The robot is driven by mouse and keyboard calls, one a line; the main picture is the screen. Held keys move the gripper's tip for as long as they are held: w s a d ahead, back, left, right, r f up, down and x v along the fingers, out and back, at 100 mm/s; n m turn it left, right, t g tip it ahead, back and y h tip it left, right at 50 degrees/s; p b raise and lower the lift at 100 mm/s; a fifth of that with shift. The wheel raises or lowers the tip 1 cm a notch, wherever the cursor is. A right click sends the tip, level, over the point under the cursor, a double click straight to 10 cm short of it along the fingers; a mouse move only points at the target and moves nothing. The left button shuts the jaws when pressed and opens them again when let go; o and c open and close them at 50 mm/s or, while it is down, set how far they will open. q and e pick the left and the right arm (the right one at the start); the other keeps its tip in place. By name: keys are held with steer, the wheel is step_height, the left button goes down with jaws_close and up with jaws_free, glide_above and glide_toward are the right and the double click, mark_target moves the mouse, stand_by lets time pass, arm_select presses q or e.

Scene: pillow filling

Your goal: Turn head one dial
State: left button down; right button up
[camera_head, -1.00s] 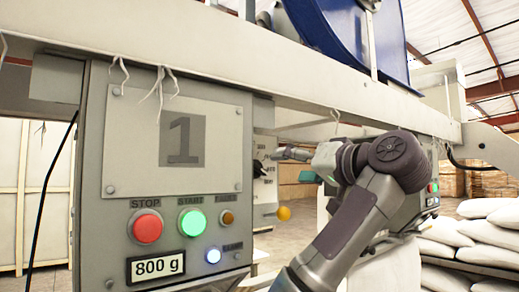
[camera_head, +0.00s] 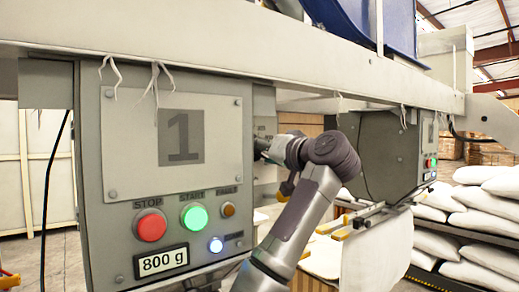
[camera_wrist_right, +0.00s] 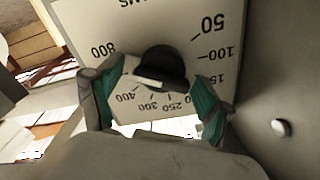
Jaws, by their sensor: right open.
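Head one is the grey box with a big "1" on its plate (camera_head: 180,134); its display (camera_head: 160,262) reads 800 g. Its dial (camera_wrist_right: 163,66), a round black knob with a pale bar, sits on a white scale plate (camera_wrist_right: 85,18) in the right wrist view. Printed numbers from 50 to 800 surround it. My right gripper (camera_wrist_right: 158,88) is open, with a teal-padded finger on each side of the knob; I cannot tell whether they touch it. In the head view my right gripper (camera_head: 272,151) is at the box's right side and mostly covers the dial. My left gripper is out of view.
The box front carries a red stop button (camera_head: 150,225), a green start button (camera_head: 194,216) and a lit button (camera_head: 216,245). A long beam (camera_head: 300,75) runs overhead. A second head (camera_head: 385,150) and stacked white sacks (camera_head: 485,215) stand to the right.

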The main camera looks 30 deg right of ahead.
steer(key=c, duration=1.2)
steer(key=shift+f+n+b, duration=0.2)
steer(key=shift+n+b, duration=0.5)
steer(key=shift+b, duration=0.35)
steer(key=n+b, duration=0.5)
steer(key=n, duration=0.1)
steer(key=shift+a+r+n, duration=0.1)
steer(key=shift+n, duration=0.3)
steer(key=shift+a+r+n+b, duration=0.15)
steer(key=shift+n+b, duration=0.25)
steer(key=shift+n, duration=1.6)
steer(key=o, duration=1.2)
steer(key=shift+s, duration=0.1)
